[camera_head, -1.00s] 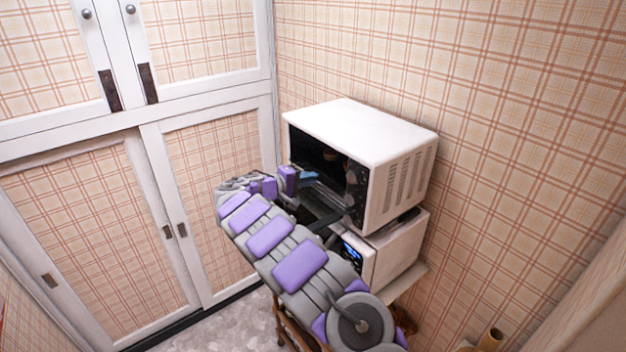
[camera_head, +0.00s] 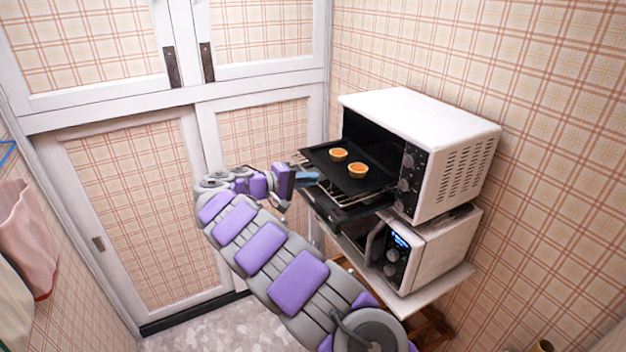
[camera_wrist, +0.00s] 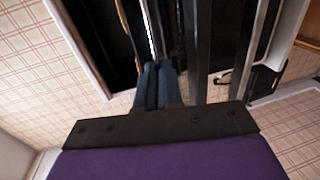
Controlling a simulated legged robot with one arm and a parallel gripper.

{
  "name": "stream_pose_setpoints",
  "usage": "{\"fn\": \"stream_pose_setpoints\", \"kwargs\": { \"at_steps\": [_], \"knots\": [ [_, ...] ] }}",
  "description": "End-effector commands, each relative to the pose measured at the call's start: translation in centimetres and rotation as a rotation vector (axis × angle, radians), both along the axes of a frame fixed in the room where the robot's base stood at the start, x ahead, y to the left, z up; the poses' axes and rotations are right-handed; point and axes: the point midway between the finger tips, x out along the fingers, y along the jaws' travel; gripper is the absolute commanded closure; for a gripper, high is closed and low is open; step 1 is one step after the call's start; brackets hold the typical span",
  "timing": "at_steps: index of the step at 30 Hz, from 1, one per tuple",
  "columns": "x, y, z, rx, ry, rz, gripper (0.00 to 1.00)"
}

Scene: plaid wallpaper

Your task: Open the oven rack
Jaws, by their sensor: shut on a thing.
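The white oven (camera_head: 465,140) stands with its front open and its door (camera_head: 352,217) folded down. The wire oven rack (camera_head: 333,192) sticks out of the cavity over the door. A black tray (camera_head: 372,183) lies on it, tilted in the picture, with two small tarts (camera_head: 357,171) on top. My gripper (camera_head: 308,177) is at the rack's front edge, to the left of the tray, shut on the rack. In the wrist view, my blue fingers (camera_wrist: 157,88) are close together at the rack's bars; the exact contact is hard to see.
A white microwave (camera_head: 440,252) stands directly under the oven on a small shelf (camera_head: 440,292). White cupboards with sliding doors (camera_head: 130,210) are at the left and back. Plaid wall is close behind the oven. Cloths (camera_head: 25,235) hang at the far left. Grey floor shows at the bottom.

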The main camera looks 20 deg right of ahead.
Motion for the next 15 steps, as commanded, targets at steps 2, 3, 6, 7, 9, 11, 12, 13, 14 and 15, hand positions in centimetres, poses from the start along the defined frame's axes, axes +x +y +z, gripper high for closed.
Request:
{"fn": "stream_pose_setpoints", "kwargs": {
  "at_steps": [2,3,6,7,9,11,12,13,14,15],
  "knots": [
    [-0.08,-0.27,-0.39,0.007,0.005,-0.003,1.00],
    [-0.08,-0.36,-0.39,0.008,0.005,-0.004,1.00],
    [-0.09,-0.53,-0.40,0.009,0.006,-0.004,1.00],
    [-0.09,-0.55,-0.40,0.009,0.006,-0.004,1.00],
    [-0.10,-0.50,-0.40,0.009,0.006,-0.004,1.00],
    [-0.10,-0.39,-0.40,0.008,0.005,-0.004,1.00],
    [-0.10,-0.29,-0.39,0.007,0.005,-0.003,0.91],
    [-0.09,-0.20,-0.35,0.007,0.005,-0.003,0.88],
    [-0.08,-0.11,-0.32,0.006,0.004,-0.003,0.85],
    [-0.09,0.02,-0.27,0.004,0.004,-0.002,0.81]
  ]
}}
